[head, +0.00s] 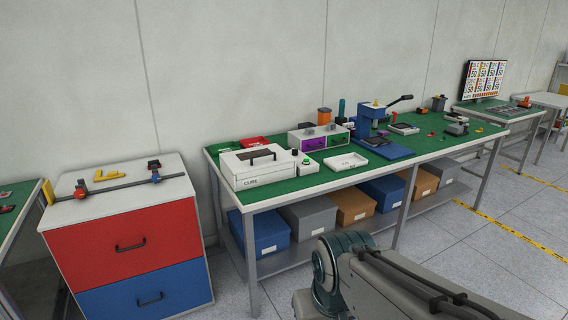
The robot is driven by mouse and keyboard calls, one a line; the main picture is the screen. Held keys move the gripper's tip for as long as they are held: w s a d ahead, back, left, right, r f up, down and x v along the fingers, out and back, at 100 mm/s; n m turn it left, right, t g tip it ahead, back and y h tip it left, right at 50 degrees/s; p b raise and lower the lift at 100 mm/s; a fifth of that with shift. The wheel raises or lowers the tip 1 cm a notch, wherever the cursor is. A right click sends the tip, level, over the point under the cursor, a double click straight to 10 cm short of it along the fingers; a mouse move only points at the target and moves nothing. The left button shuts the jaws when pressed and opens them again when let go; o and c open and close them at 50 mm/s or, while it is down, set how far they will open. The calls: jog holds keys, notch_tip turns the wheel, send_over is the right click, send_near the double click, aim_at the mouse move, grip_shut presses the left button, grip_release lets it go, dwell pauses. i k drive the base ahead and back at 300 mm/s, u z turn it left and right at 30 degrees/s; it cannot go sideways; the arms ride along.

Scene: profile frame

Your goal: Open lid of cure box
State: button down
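The cure box (262,180) is a low white box marked "CURE" on its front. It stands at the near left end of the green-topped workbench. Its lid (240,161) is flat and looks closed, with a dark bar handle (262,158) on top. My gripper is outside the head view. Only a grey and teal part of my arm (400,290) shows at the bottom, in front of the bench and well apart from the box.
A small control box with a green button (307,167) stands right of the cure box. A red-and-blue cabinet (125,235) stands left, with a gap between.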

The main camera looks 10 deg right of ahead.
aim_at(247, 162)
jog(key=z, duration=0.05)
jog(key=i, duration=2.35)
jog(key=z, duration=0.05)
